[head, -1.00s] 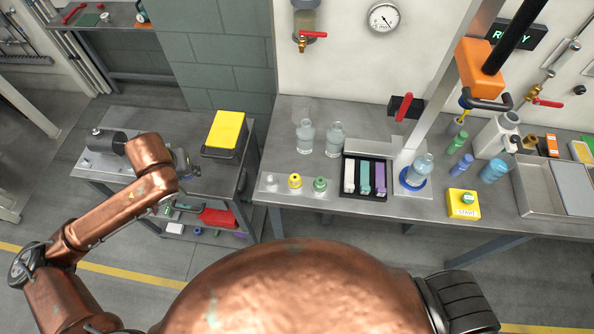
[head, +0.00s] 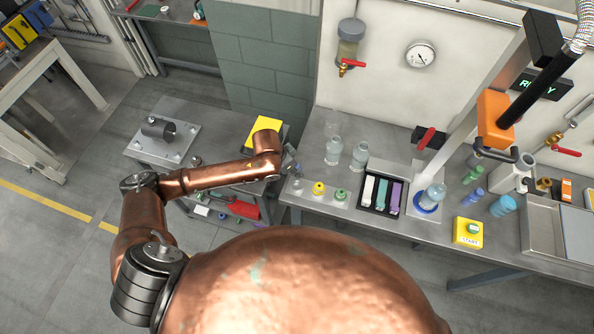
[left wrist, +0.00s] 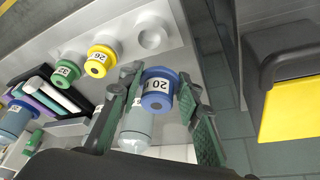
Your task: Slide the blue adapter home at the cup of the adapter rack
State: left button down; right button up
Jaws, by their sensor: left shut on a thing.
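The blue adapter (left wrist: 158,88), labelled 20, sits between the fingers of my left gripper (left wrist: 161,92) in the left wrist view. The gripper is shut on it. The pale adapter rack (left wrist: 124,47) holds a yellow adapter (left wrist: 102,59) and a green adapter (left wrist: 69,72). An empty cup (left wrist: 151,37) is beside the yellow one, and the blue adapter appears apart from it. In the head view the left gripper (head: 290,166) is close to the empty end of the rack (head: 328,199); the blue adapter cannot be made out there. My right gripper is not in view.
Two clear bottles (head: 333,150) stand behind the rack. A black tray (head: 366,205) with coloured blocks is to its right. A yellow-topped box (head: 264,128) stands on the side table, close to my left arm. A gap separates that table from the bench.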

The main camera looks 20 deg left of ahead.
pick_arm(q)
jog(key=s+f+m+p, duration=0.1)
jog(key=p, duration=0.1)
jog(key=s+d+f+m+p, duration=0.1)
jog(key=f+m, duration=0.1)
jog(key=shift+d+f+g+h+p, duration=0.1)
jog(key=shift+d+g+h+p, duration=0.05)
jog(key=shift+g+h+p, duration=0.25)
jog(key=shift+f, duration=0.25)
jog(key=shift+r+p, duration=0.1)
jog(key=shift+p, duration=0.25)
jog(key=shift+s+f, duration=0.1)
jog(key=shift+f, duration=0.7)
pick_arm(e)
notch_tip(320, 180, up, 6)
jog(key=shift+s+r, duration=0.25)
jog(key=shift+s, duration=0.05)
pick_arm(q)
jog(key=c, duration=1.3)
grip_release()
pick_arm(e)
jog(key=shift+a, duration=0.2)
